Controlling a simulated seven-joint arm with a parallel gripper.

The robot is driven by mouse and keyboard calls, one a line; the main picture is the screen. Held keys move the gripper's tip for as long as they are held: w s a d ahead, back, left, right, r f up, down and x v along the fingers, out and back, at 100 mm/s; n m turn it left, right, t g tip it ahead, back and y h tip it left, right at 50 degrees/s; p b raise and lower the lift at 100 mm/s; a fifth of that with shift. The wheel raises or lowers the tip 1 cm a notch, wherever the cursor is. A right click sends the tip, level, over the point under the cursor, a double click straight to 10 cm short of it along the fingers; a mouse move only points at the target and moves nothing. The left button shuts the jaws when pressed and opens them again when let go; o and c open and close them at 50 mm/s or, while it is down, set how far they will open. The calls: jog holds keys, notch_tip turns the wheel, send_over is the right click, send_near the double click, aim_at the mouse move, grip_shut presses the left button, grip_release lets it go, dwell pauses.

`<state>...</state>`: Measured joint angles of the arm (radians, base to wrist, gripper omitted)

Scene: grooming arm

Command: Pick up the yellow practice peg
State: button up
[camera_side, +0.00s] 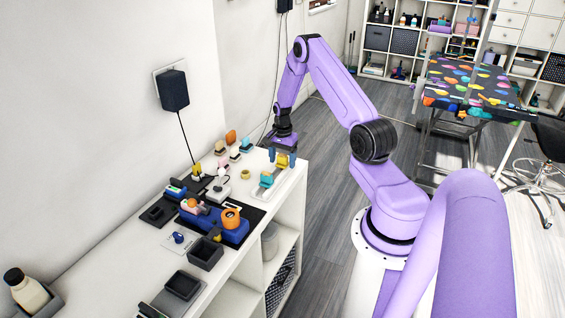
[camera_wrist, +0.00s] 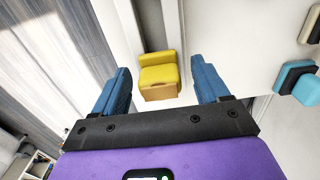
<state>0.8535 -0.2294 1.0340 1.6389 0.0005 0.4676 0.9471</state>
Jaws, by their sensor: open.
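The yellow practice peg (camera_wrist: 158,72) is a blocky yellow piece with a tan end face. In the wrist view it sits at a grey strip on the white surface, in the gap between my two blue fingers. My gripper (camera_wrist: 161,68) is open, with a visible gap on each side of the peg. In the side view my gripper (camera_side: 283,161) points down over the far end of the white counter. A small patch of yellow (camera_side: 282,160) shows between its fingers there, mostly hidden by them.
A teal block (camera_side: 266,180) stands close to my gripper on the white counter (camera_side: 100,262). Several coloured pieces, a blue holder (camera_side: 232,232) and a dark tray (camera_side: 206,252) lie nearer the camera. Teal and dark pieces (camera_wrist: 298,80) show at right in the wrist view.

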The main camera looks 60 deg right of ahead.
aim_at(282, 155)
jog(key=c, duration=1)
jog(key=shift+c, duration=0.2)
jog(key=shift+r, duration=0.1)
jog(key=shift+r, duration=0.55)
notch_tip(282, 155, up, 2)
jog(key=shift+r, duration=0.1)
jog(key=s+a+r, duration=0.9)
jog(key=s, duration=0.2)
jog(key=shift+r, duration=0.3)
jog(key=shift+d, duration=0.1)
